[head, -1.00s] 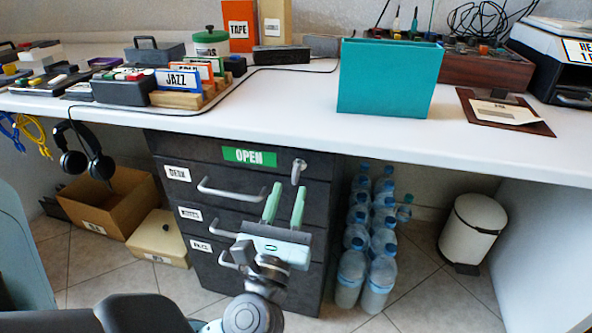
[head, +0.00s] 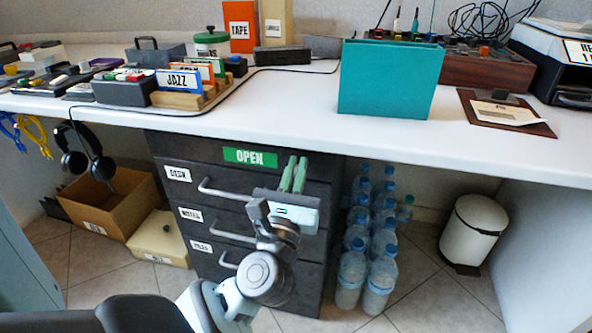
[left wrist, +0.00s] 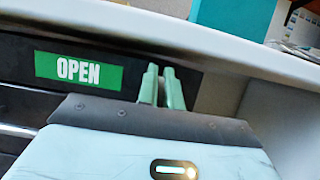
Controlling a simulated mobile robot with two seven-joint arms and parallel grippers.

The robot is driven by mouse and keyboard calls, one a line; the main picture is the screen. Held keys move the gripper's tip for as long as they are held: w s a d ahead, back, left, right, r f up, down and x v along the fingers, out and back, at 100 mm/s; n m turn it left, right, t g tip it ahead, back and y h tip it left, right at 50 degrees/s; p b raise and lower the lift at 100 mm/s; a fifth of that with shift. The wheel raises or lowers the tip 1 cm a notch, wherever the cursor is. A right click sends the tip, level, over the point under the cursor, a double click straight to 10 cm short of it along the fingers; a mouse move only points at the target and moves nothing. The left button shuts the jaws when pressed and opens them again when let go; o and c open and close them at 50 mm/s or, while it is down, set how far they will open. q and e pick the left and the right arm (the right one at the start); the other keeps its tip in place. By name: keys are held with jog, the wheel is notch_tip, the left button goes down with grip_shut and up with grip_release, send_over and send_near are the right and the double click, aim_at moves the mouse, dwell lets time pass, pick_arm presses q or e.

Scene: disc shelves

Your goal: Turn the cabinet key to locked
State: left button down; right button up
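The dark drawer cabinet (head: 225,230) stands under the desk, with a green OPEN sign (head: 250,157) on its top panel. The sign also shows in the left wrist view (left wrist: 78,70). The cabinet key, seen earlier to the right of the sign, is now hidden behind my left gripper's fingers. My left gripper (head: 294,174) is at that spot, its green fingers close together around where the key sits. The fingers also show nearly together in the left wrist view (left wrist: 161,88). My right gripper is not in view.
The white desk top (head: 300,105) overhangs just above the gripper. Drawer handles (head: 225,192) stick out to its left. Several water bottles (head: 375,250) stand on the floor right of the cabinet, and a white bin (head: 472,230) is farther right.

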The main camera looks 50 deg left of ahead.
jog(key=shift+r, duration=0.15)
